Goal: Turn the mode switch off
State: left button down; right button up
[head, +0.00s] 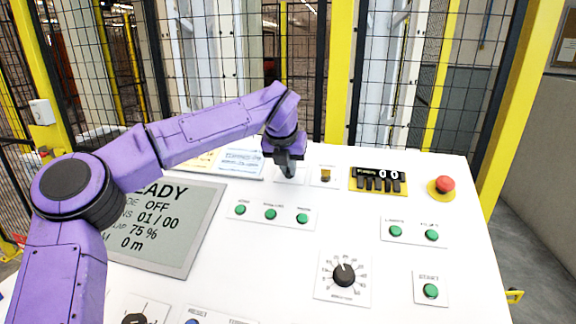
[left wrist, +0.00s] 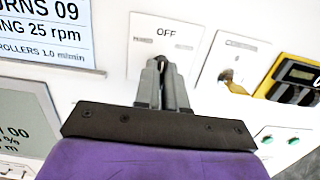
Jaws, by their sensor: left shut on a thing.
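My left gripper (head: 289,168) reaches down to the back of the white control panel. In the left wrist view its fingers (left wrist: 163,68) are close together, at a white plate (left wrist: 140,32) marked OFF at the top. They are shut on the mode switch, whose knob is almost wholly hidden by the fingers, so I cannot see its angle. The grey display (head: 160,225) at the left reads READY, with a mode line showing OFF. My right gripper is not in view.
A key switch (head: 326,174) sits just right of the gripper, then a yellow counter (head: 377,180) and a red emergency button (head: 445,184). Several green buttons (head: 270,214) and a black dial (head: 344,275) lie nearer. A mesh fence stands behind the panel.

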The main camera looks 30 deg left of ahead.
pick_arm(q)
jog(key=shift+f, duration=0.1)
jog(key=c, duration=1.2)
grip_release()
jog(key=b+v, duration=0.2)
jog(key=v, duration=0.8)
jog(key=shift+r, duration=0.3)
jog(key=shift+s+r, duration=0.1)
jog(key=shift+s, duration=0.05)
